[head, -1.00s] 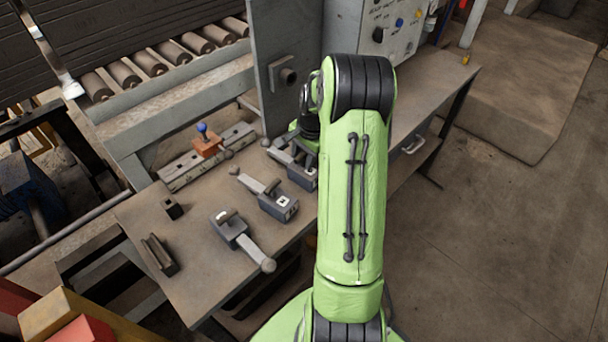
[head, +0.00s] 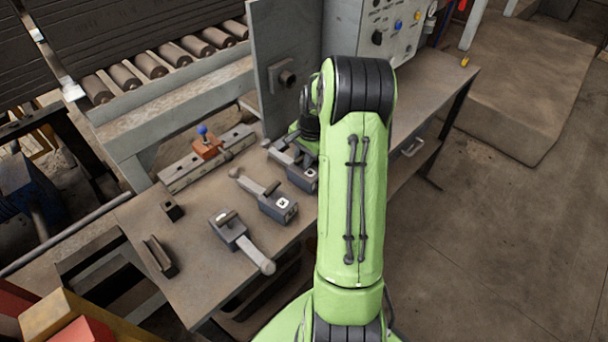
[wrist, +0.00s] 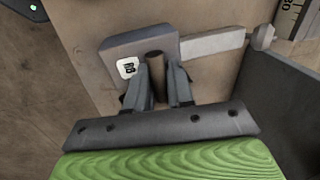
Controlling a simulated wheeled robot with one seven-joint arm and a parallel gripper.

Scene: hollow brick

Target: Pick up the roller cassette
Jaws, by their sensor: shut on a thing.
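The roller cassette is a grey block (wrist: 122,50) with a white label, a pale bar out of one side ending in a ball knob, and a dark brown upright grip. My gripper (wrist: 158,80) is shut on that brown grip in the wrist view. In the head view the cassette (head: 302,176) is at the bench's right part, partly hidden by my arm. Whether it is clear of the bench top I cannot tell.
Two similar grey blocks with ball-ended bars, one in the middle (head: 276,203) and one nearer the front (head: 231,229), lie on the bench (head: 205,275). A slotted rail (head: 185,170) with an orange clamp lies behind. A grey upright plate (head: 283,50) stands close beyond my gripper.

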